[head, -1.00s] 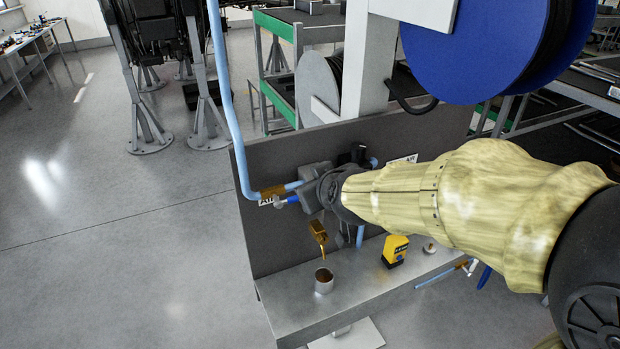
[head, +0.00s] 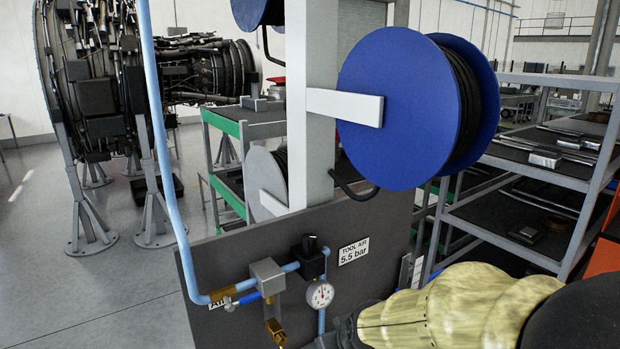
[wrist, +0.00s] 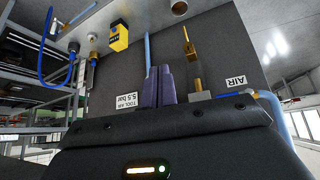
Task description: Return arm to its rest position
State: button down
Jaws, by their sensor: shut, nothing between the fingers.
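My arm, in a pale yellow cover, enters the head view at the lower right and reaches toward the grey panel (head: 225,262). Its end is cut off by the bottom edge. In the wrist view the two dark fingers of my gripper (wrist: 159,88) are together with nothing between them. The panel carries a pressure gauge (head: 320,294), a black knob (head: 310,246), a grey block (head: 267,276) on a blue pipe and a brass fitting (head: 275,332). My gripper is in front of the panel; whether it touches anything is unclear.
A blue hose reel (head: 400,110) hangs above the panel. Metal shelving (head: 522,165) stands on the right and a jet engine (head: 92,85) on stands at the left. A yellow box (wrist: 118,36) and a cup (wrist: 179,7) show in the wrist view. Floor is open at the left.

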jog(key=s+d+f+m+g+h, duration=0.1)
jog(key=s+d+f+m+g, duration=0.3)
jog(key=s+d+f, duration=0.3)
jog(key=s+d, duration=0.2)
jog(key=shift+s+d+h+b, duration=0.25)
jog(key=shift+d+h+b, duration=0.05)
jog(key=shift+h+b, duration=0.1)
